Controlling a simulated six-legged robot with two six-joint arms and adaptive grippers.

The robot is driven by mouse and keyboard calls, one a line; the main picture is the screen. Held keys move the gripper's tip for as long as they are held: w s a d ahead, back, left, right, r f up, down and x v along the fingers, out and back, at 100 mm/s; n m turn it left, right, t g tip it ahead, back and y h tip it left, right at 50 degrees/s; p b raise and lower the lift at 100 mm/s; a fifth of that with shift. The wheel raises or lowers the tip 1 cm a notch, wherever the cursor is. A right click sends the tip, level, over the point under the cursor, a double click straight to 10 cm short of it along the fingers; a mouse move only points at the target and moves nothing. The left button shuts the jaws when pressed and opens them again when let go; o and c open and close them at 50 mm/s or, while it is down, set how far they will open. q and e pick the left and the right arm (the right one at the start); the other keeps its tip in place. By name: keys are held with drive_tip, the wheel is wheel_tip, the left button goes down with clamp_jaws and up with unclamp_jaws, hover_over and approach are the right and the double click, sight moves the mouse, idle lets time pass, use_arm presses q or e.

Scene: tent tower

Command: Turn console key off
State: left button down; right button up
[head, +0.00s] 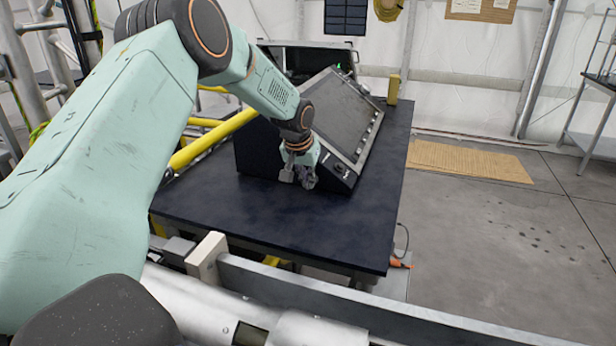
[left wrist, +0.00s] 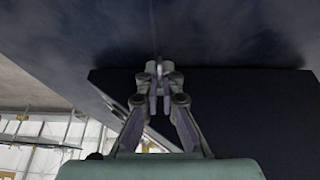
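The console (head: 345,115) is a dark, sloped box with a large flat screen and a row of small controls along its right edge. It stands on a dark table. My left gripper (head: 299,180) is low at the console's near end, beside its lower front corner. In the left wrist view the fingers of my left gripper (left wrist: 158,72) are drawn together at the tips, with the dark console side (left wrist: 240,115) close by. I cannot make out a key, and nothing is clearly held between the tips. My right gripper is out of view.
The dark table top (head: 290,215) is clear in front of the console. A yellow upright block (head: 393,89) stands at its back right. A yellow tube (head: 215,138) runs behind my left arm. A metal rail (head: 330,300) crosses the front. Open floor lies to the right.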

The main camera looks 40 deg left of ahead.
use_arm(q)
drive_tip(key=shift+r, duration=0.1)
drive_tip(key=c, duration=1.5)
unclamp_jaws()
drive_tip(key=shift+c, duration=0.2)
drive_tip(key=v, duration=1.2)
drive_tip(key=shift+s, duration=0.1)
